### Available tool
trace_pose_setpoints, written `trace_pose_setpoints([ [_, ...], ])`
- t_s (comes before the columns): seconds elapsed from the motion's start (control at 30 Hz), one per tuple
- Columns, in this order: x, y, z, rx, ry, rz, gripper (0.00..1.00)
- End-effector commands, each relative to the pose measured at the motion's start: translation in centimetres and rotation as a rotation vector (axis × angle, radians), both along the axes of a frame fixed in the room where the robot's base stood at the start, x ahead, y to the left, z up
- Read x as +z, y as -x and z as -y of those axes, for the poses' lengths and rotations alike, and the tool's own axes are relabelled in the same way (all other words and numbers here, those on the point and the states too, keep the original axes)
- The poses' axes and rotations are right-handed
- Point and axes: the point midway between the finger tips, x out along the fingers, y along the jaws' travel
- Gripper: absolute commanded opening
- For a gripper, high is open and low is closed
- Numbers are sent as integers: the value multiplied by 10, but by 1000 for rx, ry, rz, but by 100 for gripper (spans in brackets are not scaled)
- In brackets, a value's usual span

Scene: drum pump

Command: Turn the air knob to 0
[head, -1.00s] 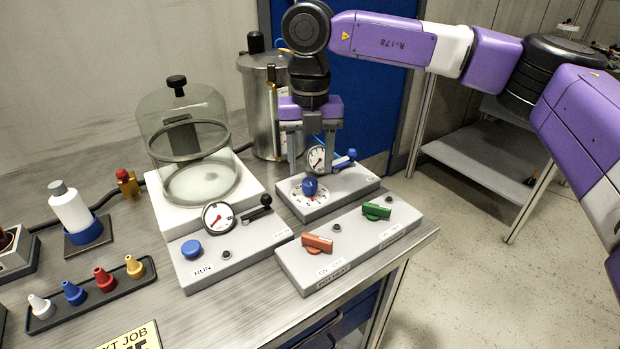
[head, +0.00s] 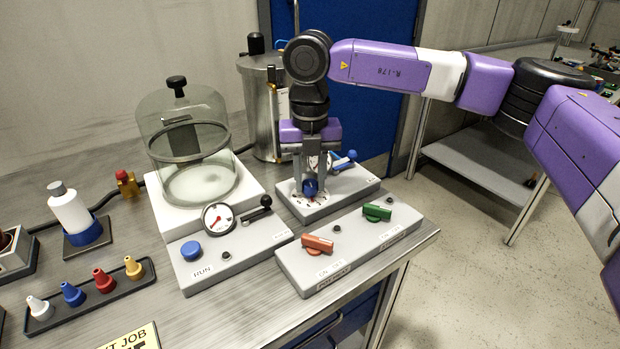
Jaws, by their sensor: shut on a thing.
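The blue air knob (head: 310,186) sits on a white round dial (head: 295,199) on the grey panel box at the back right of the bench. My gripper (head: 310,188) points straight down with its two fingers on either side of the knob, shut on it. The fingers cover part of the dial, and I cannot read the knob's setting or the dial's numbers.
A gauge (head: 318,163) and a blue lever (head: 346,157) stand just behind the knob. A glass bell jar (head: 187,150) stands to the left, a metal drum (head: 262,100) behind.

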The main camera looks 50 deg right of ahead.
Motion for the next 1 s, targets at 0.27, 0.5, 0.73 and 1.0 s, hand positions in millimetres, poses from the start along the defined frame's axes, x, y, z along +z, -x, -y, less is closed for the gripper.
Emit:
trace_pose_setpoints([
  [0.27, 0, 0, 0, 39, 1, 1, 0],
  [0.5, 0, -1, 0, 175, 1, 2, 0],
  [0.73, 0, -1, 1, 383, 1, 1, 0],
  [1.0, 1, -1, 1, 639, 2, 2, 0],
])
